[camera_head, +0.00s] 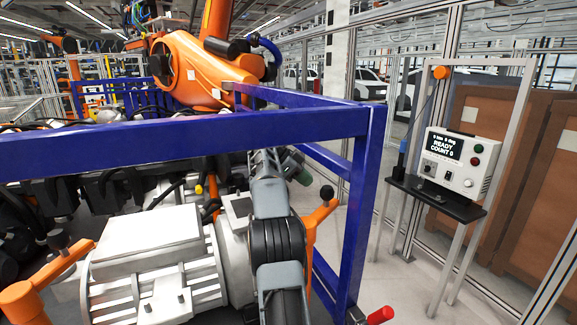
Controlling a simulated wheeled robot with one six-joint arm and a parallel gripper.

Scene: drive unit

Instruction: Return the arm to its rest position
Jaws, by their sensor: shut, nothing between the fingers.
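My grey arm (268,198) rises from the bottom centre, with a black joint band (276,242) partway along. It stretches forward beside the drive unit (150,262), a light grey ribbed motor housing at the lower left. The far part of my arm reaches under the blue frame bar, where a dark wrist part (293,162) shows. I cannot make out my gripper's fingers.
A blue frame (365,215) crosses above and right of my arm, close to it. Orange clamps (318,215) stand beside the arm and at lower left. A control box (460,160) reading "READY COUNT 0" stands right. Floor between is open.

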